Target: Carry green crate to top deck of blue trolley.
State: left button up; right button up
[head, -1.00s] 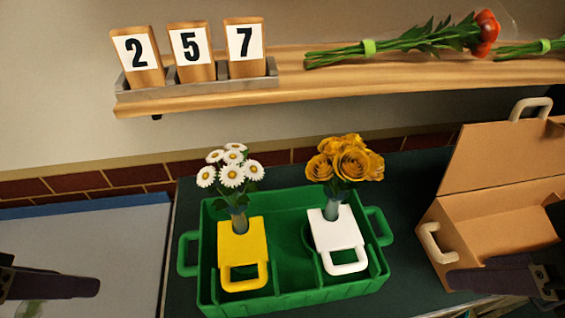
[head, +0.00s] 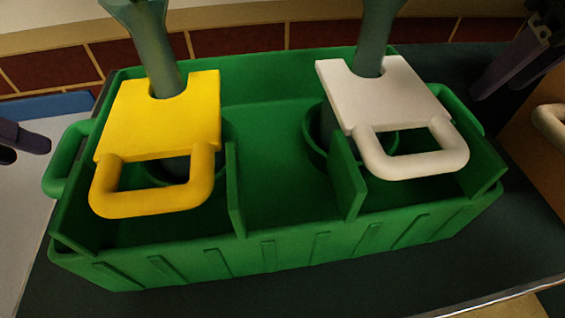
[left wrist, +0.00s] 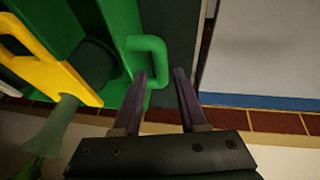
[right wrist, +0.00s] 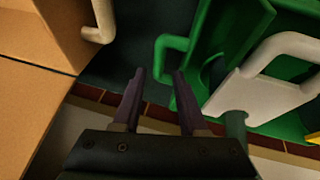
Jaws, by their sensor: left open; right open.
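The green crate (head: 285,245) stands level on a dark green table. It holds a yellow-handled holder (head: 160,115) on the left and a white-handled holder (head: 375,95) on the right, each with a vase. My left gripper (head: 22,143) is open at the left edge of the head view. In the left wrist view, the crate's left handle (left wrist: 150,45) lies at my open fingertips (left wrist: 161,76). My right gripper (head: 484,90) is open near the crate's right handle (head: 458,110). In the right wrist view that handle (right wrist: 168,45) is just beyond the fingertips (right wrist: 158,74).
A pale surface with a blue edge (head: 45,106) lies left of the table; I cannot tell whether it is the trolley. A cardboard box with a cream handle (head: 550,122) stands close on the right. A brick-banded wall (head: 240,51) is behind.

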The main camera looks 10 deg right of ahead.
aim_at(466, 112)
jog(key=shift+s, duration=0.1)
pick_arm(q)
jog(key=x, duration=1)
pick_arm(e)
jog(key=x, duration=1)
jog(key=shift+a, duration=0.1)
pick_arm(q)
grip_shut()
pick_arm(e)
grip_shut()
pick_arm(q)
jog(key=shift+r, duration=0.1)
jog(key=shift+r, duration=0.15)
pick_arm(e)
jog(key=shift+r, duration=0.25)
pick_arm(q)
jog(key=shift+s+a+p, duration=0.1)
jog(key=shift+p, duration=0.2)
